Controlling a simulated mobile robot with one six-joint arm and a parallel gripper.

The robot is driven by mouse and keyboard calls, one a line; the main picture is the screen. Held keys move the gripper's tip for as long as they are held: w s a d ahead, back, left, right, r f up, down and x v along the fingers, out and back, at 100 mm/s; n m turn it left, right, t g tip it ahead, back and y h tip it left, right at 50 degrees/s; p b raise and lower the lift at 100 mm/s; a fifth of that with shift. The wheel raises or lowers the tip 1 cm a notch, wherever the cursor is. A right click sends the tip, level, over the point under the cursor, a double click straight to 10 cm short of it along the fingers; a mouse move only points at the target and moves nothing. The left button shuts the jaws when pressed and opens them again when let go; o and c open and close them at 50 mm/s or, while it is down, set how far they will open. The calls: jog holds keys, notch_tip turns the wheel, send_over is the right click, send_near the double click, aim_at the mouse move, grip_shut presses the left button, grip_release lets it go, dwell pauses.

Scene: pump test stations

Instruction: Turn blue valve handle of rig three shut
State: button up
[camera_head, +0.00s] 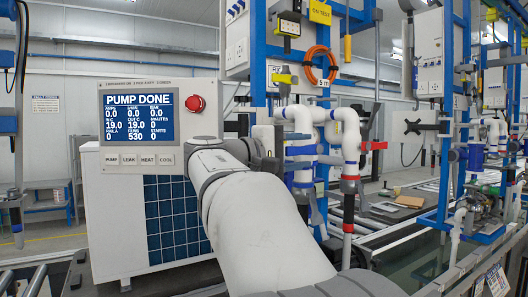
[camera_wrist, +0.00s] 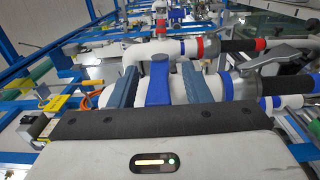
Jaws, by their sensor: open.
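In the wrist view, a bright blue valve handle (camera_wrist: 159,82) lies across a white pipe, its long side running up and down the picture. My gripper (camera_wrist: 162,85) is open, with one blue-grey finger on each side of the handle. A gap shows between the handle and each finger. In the head view, my white arm reaches towards the white pipework (camera_head: 348,135) of the rig with the "ON TEST" tag (camera_head: 320,12). My fingers and the blue handle cannot be made out there. I cannot read a rig number.
A pump unit (camera_head: 120,215) with a screen reading "PUMP DONE" (camera_head: 139,117) and a red button (camera_head: 195,103) stands to the left. An orange hose (camera_head: 319,66) hangs on the rig. A red handle (camera_head: 374,146) sits on the right-hand pipe. Another rig stands further right.

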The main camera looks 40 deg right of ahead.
jog(key=a, duration=0.4)
jog(key=w+a, duration=0.1)
jog(key=a, duration=0.2)
jog(key=shift+f, duration=0.1)
dwell(0.4)
